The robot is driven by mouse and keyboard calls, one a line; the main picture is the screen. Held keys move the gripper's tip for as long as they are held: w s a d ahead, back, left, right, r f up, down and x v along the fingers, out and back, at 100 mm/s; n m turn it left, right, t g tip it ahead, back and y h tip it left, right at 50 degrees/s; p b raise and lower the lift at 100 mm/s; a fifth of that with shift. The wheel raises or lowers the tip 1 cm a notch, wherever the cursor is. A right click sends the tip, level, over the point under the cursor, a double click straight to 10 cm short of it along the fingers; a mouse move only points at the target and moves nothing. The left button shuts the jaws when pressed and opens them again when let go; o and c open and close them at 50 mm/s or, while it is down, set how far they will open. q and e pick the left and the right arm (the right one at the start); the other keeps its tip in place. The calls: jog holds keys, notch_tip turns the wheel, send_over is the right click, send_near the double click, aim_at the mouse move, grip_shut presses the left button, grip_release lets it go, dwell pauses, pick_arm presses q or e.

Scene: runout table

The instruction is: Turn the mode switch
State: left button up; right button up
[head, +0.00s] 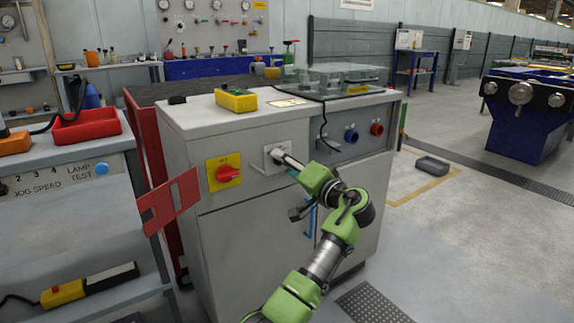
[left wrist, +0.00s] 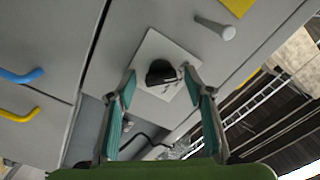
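A pale square plate (head: 256,167) is on the front of the grey cabinet. In the left wrist view the plate (left wrist: 155,44) carries a dark knob (left wrist: 160,72), which the gripper hides in the head view. My left gripper (head: 287,162) is at the plate. In the left wrist view my left gripper (left wrist: 161,82) is open, with its fingertips apart on both sides of the knob and a gap showing on each side. I cannot tell how deep the knob sits between them. My right gripper is not in view.
A pale lever (left wrist: 216,28) sticks out near the plate. Blue (head: 351,135) and red (head: 376,129) knobs are to the right on the cabinet (head: 220,235). A blue door handle (head: 309,218) is below. A red bracket (head: 168,203) stands at the left.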

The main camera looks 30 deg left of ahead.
pick_arm(q)
jog(key=v, duration=1.2)
dwell(0.3)
